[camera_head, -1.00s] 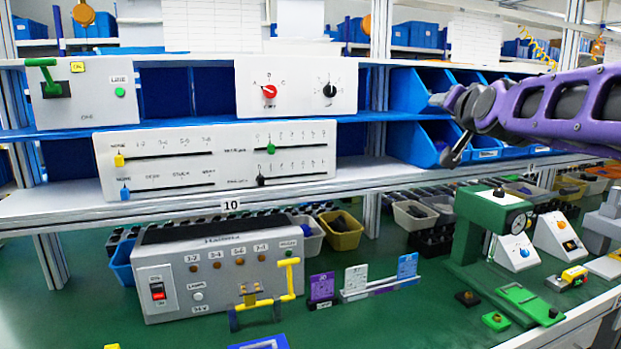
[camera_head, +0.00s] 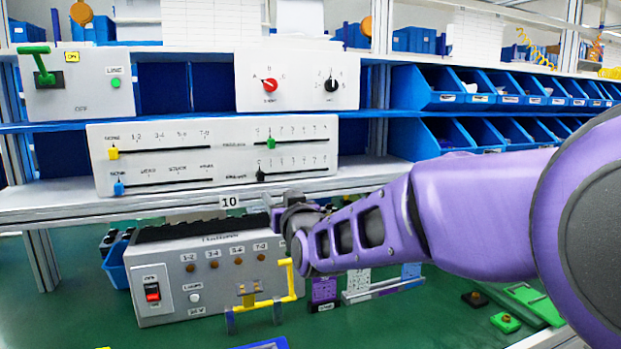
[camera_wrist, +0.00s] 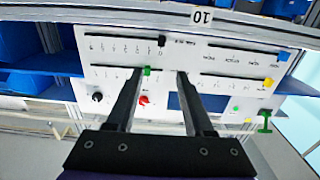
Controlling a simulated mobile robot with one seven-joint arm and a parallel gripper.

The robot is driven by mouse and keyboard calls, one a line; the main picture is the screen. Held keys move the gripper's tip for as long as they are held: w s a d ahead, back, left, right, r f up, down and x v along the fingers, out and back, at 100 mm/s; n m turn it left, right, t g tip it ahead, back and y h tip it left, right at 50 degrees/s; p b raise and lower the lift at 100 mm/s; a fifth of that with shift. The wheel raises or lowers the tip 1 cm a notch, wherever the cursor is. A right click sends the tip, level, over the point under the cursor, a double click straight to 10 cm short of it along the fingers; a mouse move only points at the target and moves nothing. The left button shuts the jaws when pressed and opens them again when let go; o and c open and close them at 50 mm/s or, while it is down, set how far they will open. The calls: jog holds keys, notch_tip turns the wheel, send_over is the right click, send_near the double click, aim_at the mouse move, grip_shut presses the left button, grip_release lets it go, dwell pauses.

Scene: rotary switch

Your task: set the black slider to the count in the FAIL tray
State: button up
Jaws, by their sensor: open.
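The black slider (camera_head: 260,176) sits at the left end of the lower right slot of the white slider panel (camera_head: 220,190). In the wrist view, which is upside down, the black slider (camera_wrist: 162,41) stands at the right end of its slot, beyond my fingertips. My gripper (camera_wrist: 160,73) is open and empty in front of the panel. The green slider (camera_wrist: 147,71) appears between the fingers near the left one; I cannot tell the depth gap. In the head view my gripper (camera_head: 276,206) shows small and partly hidden, below the black slider. I cannot make out a FAIL tray.
The shelf edge with a "10" label (camera_head: 230,202) runs below the panel. A card rack (camera_head: 370,290) is partly behind my arm. Blue bins (camera_head: 440,135) fill the right shelves.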

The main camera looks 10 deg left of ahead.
send_near(261, 177)
jog(key=x, duration=0.8)
jog(key=shift+w+r, duration=0.1)
jog(key=shift+w, duration=0.05)
grip_shut()
dwell(0.3)
dwell(1.2)
